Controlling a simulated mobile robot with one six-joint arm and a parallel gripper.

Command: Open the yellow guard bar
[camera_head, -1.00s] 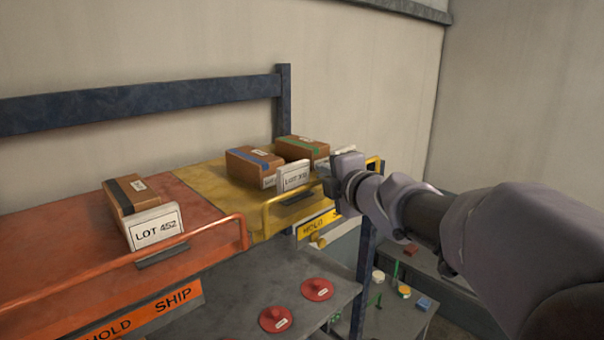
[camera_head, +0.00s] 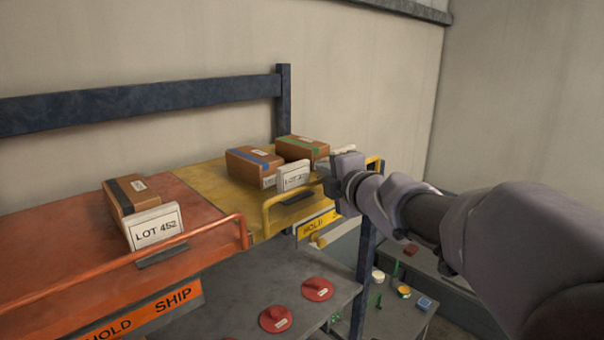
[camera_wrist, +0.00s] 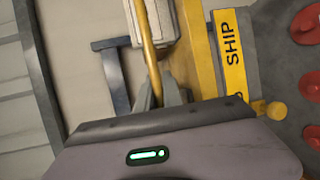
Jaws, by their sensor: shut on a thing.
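The yellow guard bar (camera_head: 284,195) runs along the front edge of the yellow shelf bay (camera_head: 200,185). My gripper (camera_head: 336,181) is at the right part of this bar. In the wrist view the bar (camera_wrist: 147,45) runs down between the fingers of my gripper (camera_wrist: 158,97), which are shut on it. Two brown boxes stand behind the bar, one with a blue stripe (camera_head: 250,162) and one with a green stripe (camera_head: 297,148). A white lot card (camera_head: 293,175) stands before them. My gripper hides the bar's right part in the head view.
An orange bay (camera_head: 70,255) at left has its own orange bar (camera_head: 247,232) and a box (camera_head: 126,196) with a LOT 452 card (camera_head: 155,228). Red discs (camera_head: 275,319) lie on a grey shelf below. A dark post (camera_head: 363,265) stands beneath my gripper. A yellow HOLD/SHIP slider strip (camera_wrist: 231,50) lies beside the bar.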

